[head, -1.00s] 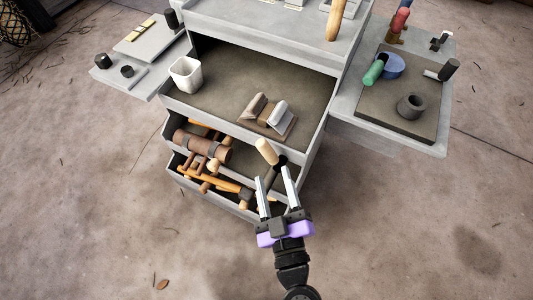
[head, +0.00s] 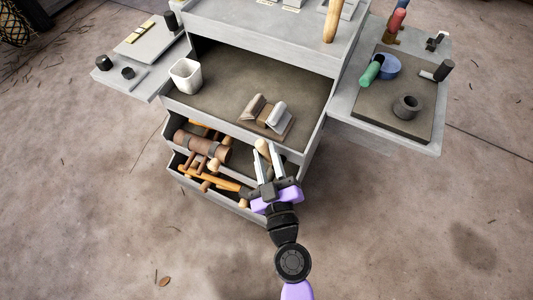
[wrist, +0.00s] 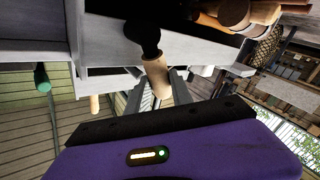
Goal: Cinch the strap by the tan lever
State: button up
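The tan lever (head: 262,147) is a short tan handle on a dark shaft at the right side of the open drawers. In the wrist view the tan lever (wrist: 157,77) hangs from its black stem near the middle. My gripper (head: 265,150) is open, with its two pale fingers reaching up on either side of the handle. In the wrist view the fingers (wrist: 160,82) stand apart around the handle's end; whether either touches it I cannot tell. I cannot make out the strap; the fingers and drawer edges hide the lever's base.
The grey caddy has an open top tray (head: 225,115) with a white cup (head: 186,75) and a brown block (head: 267,117). Drawers below hold a brown roll (head: 203,147) and orange-handled tools (head: 215,180). Side shelves stick out left (head: 140,75) and right (head: 345,130). Floor in front is clear.

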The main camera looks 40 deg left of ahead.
grip_shut()
dwell(1.1)
